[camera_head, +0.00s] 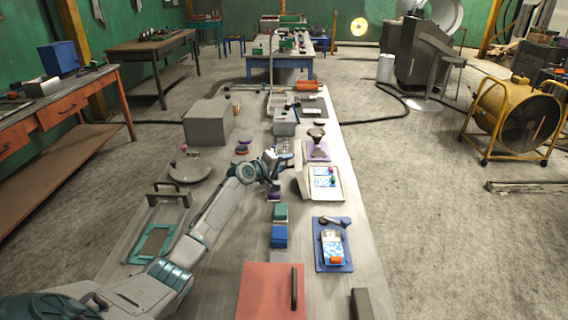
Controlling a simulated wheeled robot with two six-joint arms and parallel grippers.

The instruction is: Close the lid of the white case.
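The white case (338,194) lies on the long table right of its middle. Its lid (301,184) stands raised along the left side, tilted, so the case is open. Inside I see blue-and-white contents and a small red and green item. My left arm reaches in from the lower left. My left gripper (284,170) is just left of the raised lid, close to it. I cannot tell whether it touches the lid. Its fingers are too small and dark to show whether they are open or shut. My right gripper is not in view.
A blue tray (319,262) with items lies in front of the case. Teal (281,212) and blue (279,237) blocks stand left of it. A purple mat (317,151) holds a dark item behind it. A red-brown board (262,292) lies nearest. A grey box (208,122) stands back left.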

